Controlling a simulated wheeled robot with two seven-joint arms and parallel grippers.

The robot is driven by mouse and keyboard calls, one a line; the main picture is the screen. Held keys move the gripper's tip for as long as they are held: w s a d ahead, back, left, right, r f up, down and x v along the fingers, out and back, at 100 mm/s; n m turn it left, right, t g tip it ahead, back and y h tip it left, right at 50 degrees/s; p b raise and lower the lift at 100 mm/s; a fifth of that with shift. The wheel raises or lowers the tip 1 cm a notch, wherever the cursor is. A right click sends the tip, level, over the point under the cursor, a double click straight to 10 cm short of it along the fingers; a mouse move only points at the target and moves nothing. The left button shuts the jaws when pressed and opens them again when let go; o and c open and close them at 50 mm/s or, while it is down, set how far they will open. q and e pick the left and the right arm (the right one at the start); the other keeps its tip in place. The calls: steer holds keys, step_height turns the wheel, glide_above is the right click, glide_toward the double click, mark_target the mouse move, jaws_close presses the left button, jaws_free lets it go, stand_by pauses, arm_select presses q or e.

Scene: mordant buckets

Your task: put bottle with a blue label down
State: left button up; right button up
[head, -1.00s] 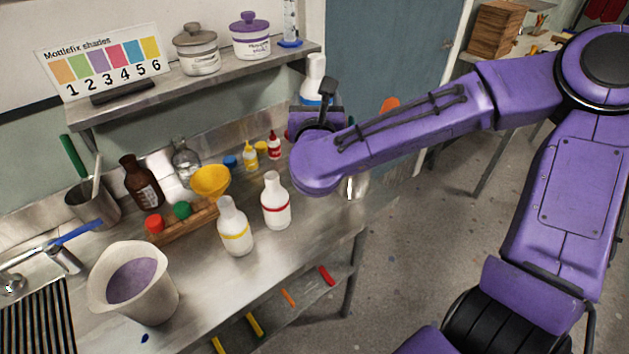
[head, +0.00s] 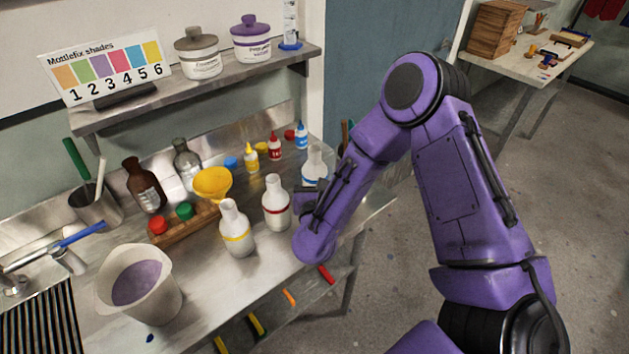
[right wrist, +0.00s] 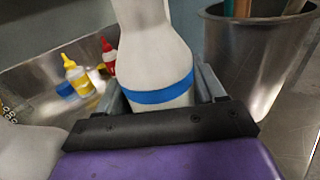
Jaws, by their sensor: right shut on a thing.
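The white bottle with a blue label (head: 314,163) is at the right end of the steel bench, in the head view, partly hidden by my right arm. In the right wrist view the bottle (right wrist: 154,55) stands between the jaws, its blue band (right wrist: 160,93) just above them. My right gripper (right wrist: 160,108) is shut on its lower body. In the head view the gripper (head: 312,192) is mostly hidden by my own wrist. The bottle looks about upright. Its base is hidden, so I cannot tell whether it touches the bench. My left gripper is not in view.
White bottles with a red band (head: 276,205) and a yellow band (head: 236,230) stand left of it. Small dropper bottles (head: 275,147) stand behind. A grey bin (right wrist: 250,50) is close right in the right wrist view. A beaker (head: 140,285) stands at front left.

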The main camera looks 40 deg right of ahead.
step_height(320, 180, down, 2)
steer(key=shift+f, duration=0.1)
steer(key=shift+w, duration=0.1)
steer(key=shift+f, duration=0.2)
steer(key=o, duration=1)
steer(key=shift+c, duration=0.2)
steer(key=shift+r, duration=0.15)
steer(key=shift+r, duration=0.25)
steer(key=b+v, duration=0.1)
steer(key=v, duration=0.2)
steer(key=b+v, duration=0.1)
steer(key=v, duration=0.3)
steer(key=b+v, duration=0.2)
steer(key=v, duration=0.2)
steer(key=shift+a+f, duration=0.15)
steer(key=shift+f, duration=0.1)
steer(key=shift+s+a+r, duration=0.1)
steer(key=shift+s+a, duration=0.05)
steer(key=shift+s, duration=0.35)
